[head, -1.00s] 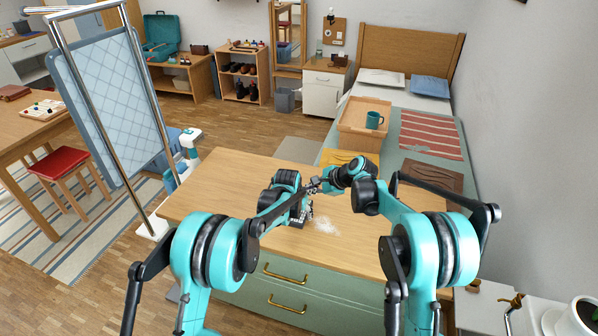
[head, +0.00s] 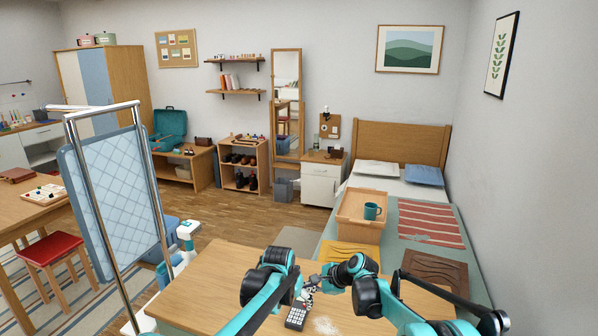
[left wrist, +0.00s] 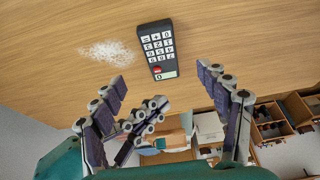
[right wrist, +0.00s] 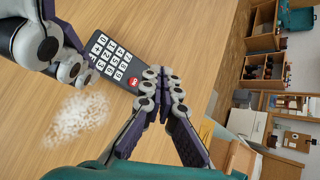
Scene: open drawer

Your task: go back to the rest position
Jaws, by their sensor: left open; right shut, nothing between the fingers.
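The black calculator (head: 295,316) lies on the wooden dresser top, with white keys and one red key. It also shows in the left wrist view (left wrist: 158,45) and the right wrist view (right wrist: 112,62). My left gripper (left wrist: 163,76) is open and empty, its fingers spread on either side of the calculator in that view. My right gripper (right wrist: 163,84) is shut and empty, its tips near the calculator's red-key end in its own view. In the head view, both grippers are close together above the dresser; whether they touch the calculator I cannot tell.
A patch of white grains (head: 325,325) lies beside the calculator on the dresser top (head: 205,290). A bed with a wooden tray (head: 349,224) and teal mug (head: 371,211) stands behind. A metal-framed screen (head: 115,190) stands left.

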